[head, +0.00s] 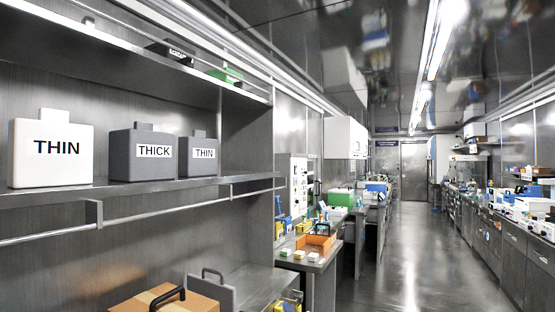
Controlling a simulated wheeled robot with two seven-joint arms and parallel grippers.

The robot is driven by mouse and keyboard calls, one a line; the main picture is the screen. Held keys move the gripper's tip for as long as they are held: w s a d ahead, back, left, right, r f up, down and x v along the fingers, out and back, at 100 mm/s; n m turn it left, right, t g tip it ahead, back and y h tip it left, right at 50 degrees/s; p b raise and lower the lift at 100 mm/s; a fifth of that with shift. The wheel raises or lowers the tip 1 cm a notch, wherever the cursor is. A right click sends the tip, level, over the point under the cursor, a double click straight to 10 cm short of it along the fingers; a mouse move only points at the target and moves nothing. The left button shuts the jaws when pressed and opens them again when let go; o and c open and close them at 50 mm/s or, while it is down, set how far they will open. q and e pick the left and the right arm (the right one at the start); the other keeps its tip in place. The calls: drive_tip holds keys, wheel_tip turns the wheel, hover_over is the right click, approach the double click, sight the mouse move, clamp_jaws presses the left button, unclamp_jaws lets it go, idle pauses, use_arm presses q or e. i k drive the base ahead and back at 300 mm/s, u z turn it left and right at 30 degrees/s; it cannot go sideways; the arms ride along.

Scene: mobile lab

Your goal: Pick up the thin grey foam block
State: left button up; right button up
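The thin grey foam block (199,158) stands upright on the middle shelf at the left, with a white label reading THIN and a small tab on top. A white block labelled THIN (52,153) stands further left on the same shelf. Neither of my grippers shows in the head view.
A metal rail (150,214) runs along the front of the shelf (100,192). Black and green items sit on the shelf above. A cardboard box (185,299) with a black handle is below. An open aisle (408,250) lies to the right, between cluttered benches.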

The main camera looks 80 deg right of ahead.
sight(198, 154)
drive_tip(key=z, duration=3.2)
drive_tip(key=k, duration=0.25)
drive_tip(key=u, duration=0.25)
